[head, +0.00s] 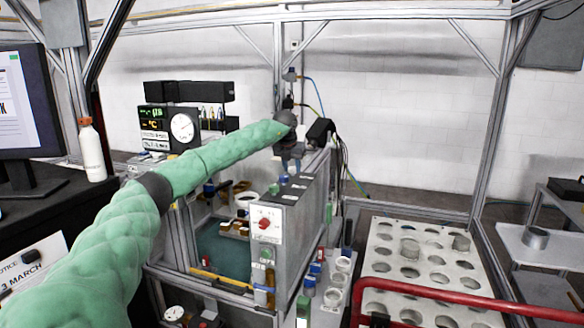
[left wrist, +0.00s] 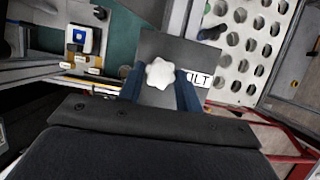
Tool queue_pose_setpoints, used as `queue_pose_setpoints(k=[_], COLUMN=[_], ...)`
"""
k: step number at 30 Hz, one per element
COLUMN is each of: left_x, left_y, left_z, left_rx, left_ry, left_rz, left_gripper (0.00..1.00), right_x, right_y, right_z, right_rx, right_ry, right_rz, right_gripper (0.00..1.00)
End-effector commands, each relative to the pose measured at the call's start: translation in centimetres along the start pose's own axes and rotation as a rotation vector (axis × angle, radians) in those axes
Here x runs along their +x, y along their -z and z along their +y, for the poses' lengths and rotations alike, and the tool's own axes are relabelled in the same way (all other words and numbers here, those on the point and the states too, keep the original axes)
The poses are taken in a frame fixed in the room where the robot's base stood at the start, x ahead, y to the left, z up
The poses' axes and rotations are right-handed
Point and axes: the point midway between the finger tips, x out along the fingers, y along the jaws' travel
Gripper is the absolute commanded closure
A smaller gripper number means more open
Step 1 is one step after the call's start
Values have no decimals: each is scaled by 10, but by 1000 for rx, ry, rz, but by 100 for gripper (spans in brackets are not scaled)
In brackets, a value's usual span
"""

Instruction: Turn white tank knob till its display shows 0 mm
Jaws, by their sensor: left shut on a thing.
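In the left wrist view a white, lobed knob (left wrist: 160,73) sits on a dark grey plate (left wrist: 205,57). My left gripper (left wrist: 160,84) has its two blue fingers on either side of the knob and is shut on it. In the head view my green left arm reaches across to the left gripper (head: 291,164), over the top of a grey box (head: 290,205); the knob is hidden there. A label reading "ILT", partly covered by a finger, is beside the knob. A dark panel (head: 153,125) with green and yellow digits is at the left; I cannot read a mm value. My right gripper is out of view.
A white rack with round holes (head: 385,240) stands right of the grey box, with a red rail (head: 450,293) in front. A red knob (head: 265,223) is on the box front. A monitor (head: 28,105) and white bottle (head: 91,150) are at the left. Metal frame posts surround the area.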

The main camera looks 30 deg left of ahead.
Motion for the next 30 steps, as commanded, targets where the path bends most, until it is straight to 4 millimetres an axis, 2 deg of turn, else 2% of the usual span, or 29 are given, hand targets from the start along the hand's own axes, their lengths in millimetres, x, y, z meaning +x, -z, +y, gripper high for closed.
queue_pose_setpoints(k=[14, 21, 30], left_x=[-1, -1, -1], left_y=[-2, -2, -2], left_z=[4, 4, 5], left_rx=[330, 431, 474], left_ry=[137, 179, 196], left_rz=[-1, -2, -3], left_gripper=[88, 88, 88], right_x=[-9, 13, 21], right_y=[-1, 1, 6], right_z=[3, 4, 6], right_rx=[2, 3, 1], right_ry=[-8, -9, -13], right_rz=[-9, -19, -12], right_gripper=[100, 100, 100])
